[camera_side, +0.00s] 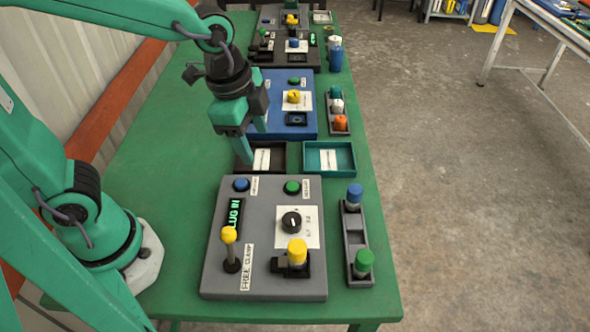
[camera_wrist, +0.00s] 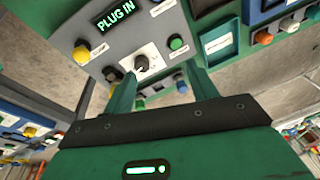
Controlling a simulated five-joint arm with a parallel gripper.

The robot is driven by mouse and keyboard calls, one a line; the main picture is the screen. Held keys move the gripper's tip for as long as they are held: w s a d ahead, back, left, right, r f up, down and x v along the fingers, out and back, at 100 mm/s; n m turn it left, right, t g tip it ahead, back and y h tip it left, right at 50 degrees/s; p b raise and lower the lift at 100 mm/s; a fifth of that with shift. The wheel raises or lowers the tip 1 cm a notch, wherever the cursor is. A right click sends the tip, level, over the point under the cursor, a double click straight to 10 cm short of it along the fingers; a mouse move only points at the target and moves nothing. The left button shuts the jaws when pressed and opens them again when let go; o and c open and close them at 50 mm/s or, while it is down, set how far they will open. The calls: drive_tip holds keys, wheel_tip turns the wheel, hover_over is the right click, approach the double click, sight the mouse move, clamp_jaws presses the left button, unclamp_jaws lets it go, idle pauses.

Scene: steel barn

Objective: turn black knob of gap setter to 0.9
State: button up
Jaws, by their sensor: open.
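The black knob (camera_side: 291,222) sits on a white dial card on the nearest grey panel (camera_side: 215,275); it also shows in the wrist view (camera_wrist: 141,63). A white mark shows on the knob, but the scale is too small to read. The panel's display (camera_side: 235,214) reads "PLUG IN" in green, also in the wrist view (camera_wrist: 115,18). My gripper (camera_side: 255,147) is open and empty, raised above the table beyond the panel's far edge, apart from the knob. In the wrist view its two fingers (camera_wrist: 162,82) stand apart, with the knob showing between and beyond them.
On the grey panel are a yellow-topped lever (camera_side: 229,236), a yellow plug (camera_side: 297,253), a blue button (camera_side: 241,184) and a green button (camera_side: 292,187). A rack (camera_side: 354,229) with blue and green plugs stands right. Black (camera_side: 279,168) and teal (camera_side: 351,171) trays and a blue panel (camera_side: 311,86) lie beyond.

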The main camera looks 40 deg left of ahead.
sight(292, 218)
drive_tip(key=d+f+m, duration=0.2)
drive_tip(key=d, duration=0.1)
drive_tip(key=d+f+m+g, duration=0.1)
drive_tip(key=d+f+m, duration=0.2)
drive_tip(key=d+f+m+g, duration=0.1)
drive_tip(key=d+f+m, duration=0.1)
drive_tip(key=d+m, duration=0.1)
drive_tip(key=shift+w+f+y, duration=0.15)
drive_tip(key=shift+w+y, duration=0.25)
drive_tip(key=shift+f, duration=0.1)
drive_tip(key=shift+f, duration=3.8)
drive_tip(key=c, duration=1)
